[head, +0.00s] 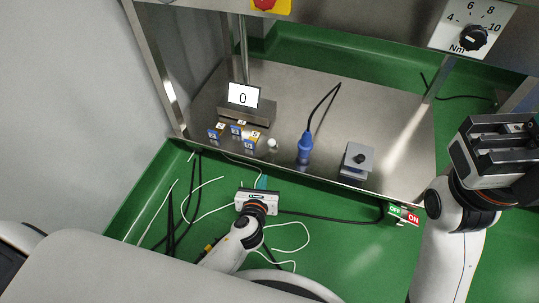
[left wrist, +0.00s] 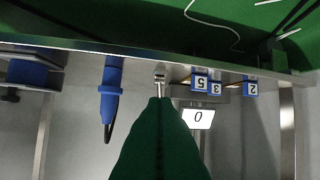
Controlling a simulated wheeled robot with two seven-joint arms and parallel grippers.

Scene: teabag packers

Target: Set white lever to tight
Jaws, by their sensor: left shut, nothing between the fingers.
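The small white lever (head: 272,143) stands near the front edge of the metal bench, between the numbered blocks and a blue corded tool. It also shows in the left wrist view (left wrist: 159,79) as a short pale post just beyond my fingertips, apparently with a small gap. Its setting is too small to read. My left gripper (head: 262,182) is in front of the bench edge, below the lever in the picture. Its green fingers (left wrist: 160,100) are shut and empty. My right gripper (head: 490,150) is at the far right, away from the lever; its jaw opening is unclear.
Several numbered blocks (head: 236,131) and a display reading 0 (head: 243,96) stand left of the lever. The blue corded tool (head: 304,149) and a grey box with a black knob (head: 357,160) are to its right. An OFF/ON switch (head: 404,215) is at the front edge.

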